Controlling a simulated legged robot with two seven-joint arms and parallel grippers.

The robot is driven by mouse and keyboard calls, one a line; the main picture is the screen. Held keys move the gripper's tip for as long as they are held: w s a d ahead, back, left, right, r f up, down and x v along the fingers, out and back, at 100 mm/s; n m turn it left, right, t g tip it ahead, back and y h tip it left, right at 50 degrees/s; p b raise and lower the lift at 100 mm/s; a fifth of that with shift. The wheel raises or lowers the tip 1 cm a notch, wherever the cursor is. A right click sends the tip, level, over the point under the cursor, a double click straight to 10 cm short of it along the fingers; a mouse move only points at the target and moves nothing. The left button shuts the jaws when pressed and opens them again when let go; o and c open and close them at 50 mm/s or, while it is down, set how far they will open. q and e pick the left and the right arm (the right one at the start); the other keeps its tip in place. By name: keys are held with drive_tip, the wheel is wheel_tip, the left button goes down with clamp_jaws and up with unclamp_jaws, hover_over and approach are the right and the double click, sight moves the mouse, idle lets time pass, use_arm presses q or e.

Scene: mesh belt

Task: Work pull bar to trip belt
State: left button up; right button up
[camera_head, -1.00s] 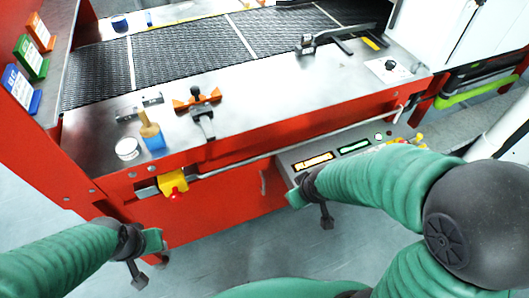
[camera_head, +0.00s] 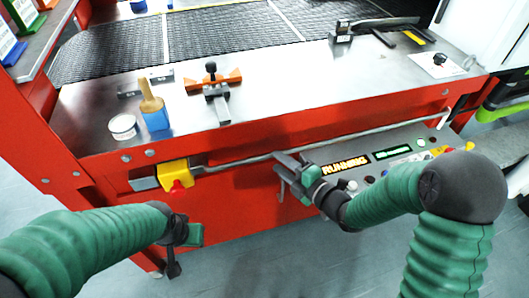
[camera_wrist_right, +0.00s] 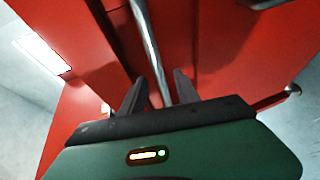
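The pull bar (camera_head: 232,161) is a thin grey rod along the red front of the belt frame. It runs from a yellow switch box (camera_head: 174,174) with a red knob to a bent end at the right. My right gripper (camera_head: 284,172) is at the bar's middle. In the right wrist view the bar (camera_wrist_right: 148,45) runs down between the two dark, parted fingers (camera_wrist_right: 158,88); I cannot tell whether they touch it. My left gripper (camera_head: 186,246) hangs low at the left, away from the bar, and its fingers are unclear. The black mesh belt (camera_head: 230,33) lies behind the ledge.
A control panel (camera_head: 409,171) with a lit RUNNING display (camera_head: 345,166) sits right of my right gripper. The steel ledge (camera_head: 290,87) holds a brush in a blue cup (camera_head: 155,118), a white tin (camera_head: 122,126) and an orange clamp (camera_head: 214,86). Floor is open below.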

drive_tip(key=x, duration=0.8)
drive_tip(key=shift+b, duration=0.4)
clamp_jaws()
drive_tip(key=shift+s+f, duration=0.1)
idle(0.6)
